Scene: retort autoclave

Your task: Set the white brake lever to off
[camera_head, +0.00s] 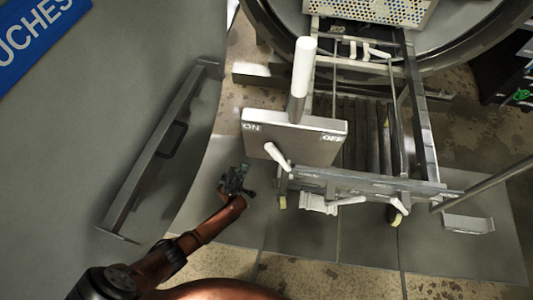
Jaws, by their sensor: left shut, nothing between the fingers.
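The white brake lever (303,70) stands upright on a grey metal box (292,140). The box has "ON" at its left end and "OFF" at its right end. The lever rises between the two labels. My left gripper (236,178) is shut and empty, in front of the box and below its left end, apart from the lever. My right gripper is not in view.
A wheeled metal cart frame (370,185) with small white handles stands right of the box, before the round autoclave opening (460,40). A large grey door (110,90) with a long bar handle (165,150) fills the left. Grey plates cover the floor in front.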

